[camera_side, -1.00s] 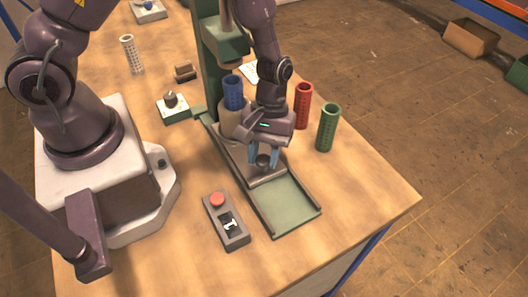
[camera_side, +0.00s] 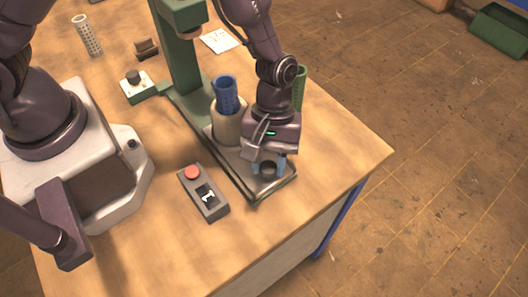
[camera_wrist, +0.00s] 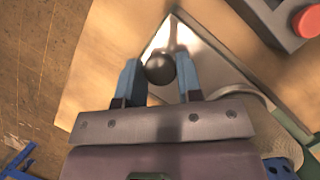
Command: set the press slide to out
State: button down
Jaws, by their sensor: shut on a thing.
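The press slide is a grey metal plate (camera_side: 228,160) at the front end of its green track (camera_side: 252,200), near the table corner. It carries a beige holder (camera_side: 229,122) with a blue perforated tube (camera_side: 226,95), clear in front of the green press (camera_side: 180,70). The slide's dark round knob (camera_side: 268,171) sits between the fingers of my gripper (camera_side: 269,166). In the wrist view, the blue fingers of my gripper (camera_wrist: 159,66) flank the knob (camera_wrist: 160,68) above the shiny plate (camera_wrist: 208,62). My gripper is shut on the knob.
A grey control box (camera_side: 211,197) with a red button (camera_side: 193,172) lies left of the track. A green tube (camera_side: 299,88) stands behind my wrist, partly hidden. A knob box (camera_side: 138,87), brown block (camera_side: 146,48) and white card (camera_side: 219,41) lie farther back. The table's front left is clear.

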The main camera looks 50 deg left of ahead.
jog(key=shift+d, duration=0.4)
jog(key=c, duration=0.8)
grip_release()
jog(key=shift+a, duration=0.1)
jog(key=v, duration=1.3)
jog(key=shift+a, duration=0.15)
